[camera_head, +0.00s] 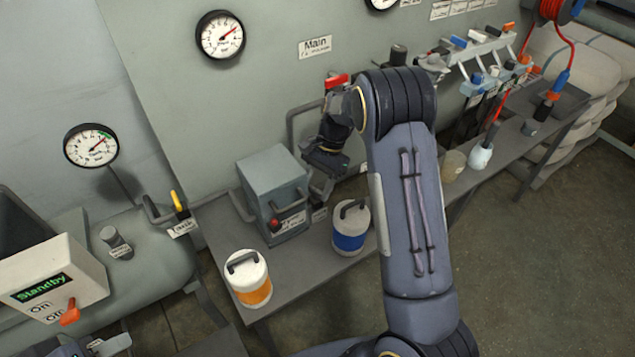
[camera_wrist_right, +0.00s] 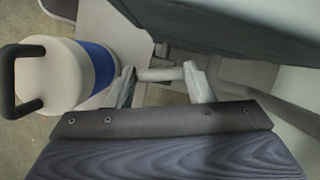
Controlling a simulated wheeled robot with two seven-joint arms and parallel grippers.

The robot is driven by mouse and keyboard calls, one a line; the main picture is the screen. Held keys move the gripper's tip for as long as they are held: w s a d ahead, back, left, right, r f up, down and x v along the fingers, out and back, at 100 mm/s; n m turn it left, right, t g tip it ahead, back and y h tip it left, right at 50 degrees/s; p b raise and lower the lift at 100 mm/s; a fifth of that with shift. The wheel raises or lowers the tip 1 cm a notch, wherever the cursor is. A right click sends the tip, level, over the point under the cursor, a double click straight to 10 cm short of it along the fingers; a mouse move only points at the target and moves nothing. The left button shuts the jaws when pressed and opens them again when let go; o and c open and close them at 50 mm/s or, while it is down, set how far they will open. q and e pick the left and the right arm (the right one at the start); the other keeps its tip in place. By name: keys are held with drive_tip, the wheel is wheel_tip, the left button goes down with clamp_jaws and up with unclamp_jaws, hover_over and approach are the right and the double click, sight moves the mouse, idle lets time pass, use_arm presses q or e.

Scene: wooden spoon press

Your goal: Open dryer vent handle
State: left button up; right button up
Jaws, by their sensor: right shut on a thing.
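A grey box (camera_head: 274,188) stands on the bench by the wall, with a grey bar handle and a red knob on its front. The gripper and forearm hide most of that handle in the head view. Part of my left gripper (camera_head: 98,347) shows at the bottom left edge; its jaws are unclear.
A blue-banded canister (camera_head: 350,228) stands close to the right gripper, and also fills the wrist view's left (camera_wrist_right: 62,76). An orange-banded canister (camera_head: 248,278) stands at the bench's front. A Standby panel (camera_head: 50,280) is at left. Pipes and gauges line the wall.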

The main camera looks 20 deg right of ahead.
drive_tip(key=shift+w+n+g+h+p, duration=0.1)
drive_tip(key=shift+n+g+h+p, duration=0.35)
drive_tip(key=shift+n, duration=1.45)
drive_tip(key=o, duration=1)
drive_tip(key=shift+a, duration=0.1)
